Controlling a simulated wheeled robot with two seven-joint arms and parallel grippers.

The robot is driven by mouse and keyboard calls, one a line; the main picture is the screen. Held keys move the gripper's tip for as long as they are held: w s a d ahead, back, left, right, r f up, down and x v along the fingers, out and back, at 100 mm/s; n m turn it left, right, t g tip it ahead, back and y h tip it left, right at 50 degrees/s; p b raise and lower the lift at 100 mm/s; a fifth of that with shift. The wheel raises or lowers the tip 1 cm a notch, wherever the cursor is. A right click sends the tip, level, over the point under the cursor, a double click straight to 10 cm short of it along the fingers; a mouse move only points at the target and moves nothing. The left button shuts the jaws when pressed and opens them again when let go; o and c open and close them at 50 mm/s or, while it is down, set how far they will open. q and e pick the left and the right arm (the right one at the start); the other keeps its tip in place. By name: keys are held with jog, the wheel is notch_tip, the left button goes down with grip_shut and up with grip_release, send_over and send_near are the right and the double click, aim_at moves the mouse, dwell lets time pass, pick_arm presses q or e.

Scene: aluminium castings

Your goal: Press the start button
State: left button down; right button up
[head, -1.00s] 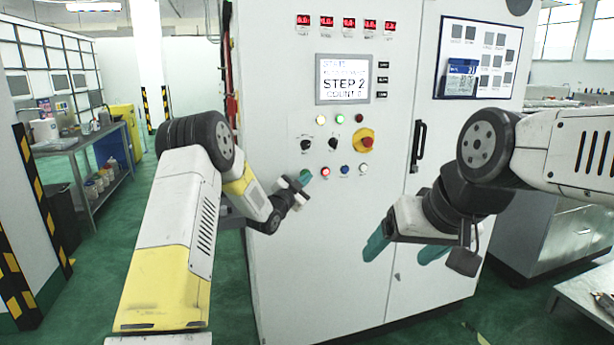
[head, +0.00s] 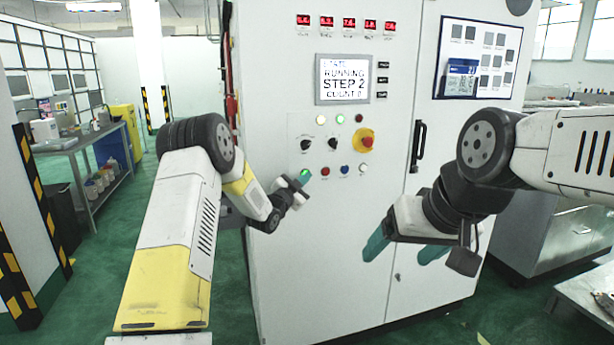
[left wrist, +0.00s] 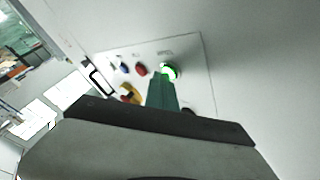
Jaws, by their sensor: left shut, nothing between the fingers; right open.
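The start button (head: 304,172) is lit green at the left end of the lower button row on the white cabinet's panel. It also glows in the left wrist view (left wrist: 172,69). My left gripper (head: 302,178) is shut and empty, its teal fingertips right at the button and covering part of it. In the left wrist view the fingers (left wrist: 161,88) reach up to the button's edge; whether they touch it is hard to tell. The screen (head: 344,79) reads RUNNING, STEP 2, COUNT 0. My right gripper (head: 405,248) is open and empty in front of the cabinet.
Beside the start button are red (head: 325,172), blue (head: 344,169) and white (head: 362,168) buttons. Black selector knobs (head: 306,145) and a red emergency stop (head: 367,141) on yellow sit above. A black door handle (head: 418,146) is to the right.

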pick_arm(q)
jog(key=shift+s, duration=0.1)
jog(key=shift+s+d, duration=0.2)
jog(key=shift+s, duration=0.45)
jog(key=shift+s+d, duration=0.25)
jog(key=shift+s, duration=0.55)
jog(key=shift+s+d, duration=0.3)
jog(key=shift+s, duration=0.5)
jog(key=shift+s+d, duration=0.25)
jog(key=shift+s, duration=0.55)
jog(key=s+a+r+n+g+y, duration=0.4)
jog(key=s+a+r+n+y, duration=0.2)
jog(key=s+a+r, duration=0.5)
jog(key=s+a+f+n+g, duration=0.1)
jog(key=s+f+n+g, duration=0.1)
jog(key=s, duration=1.5)
jog(key=s+a+f+n+g, duration=0.2)
jog(key=s+n+g, duration=0.2)
jog(key=s, duration=1.3)
jog(key=shift+g+y, duration=0.3)
jog(key=shift+g, duration=0.3)
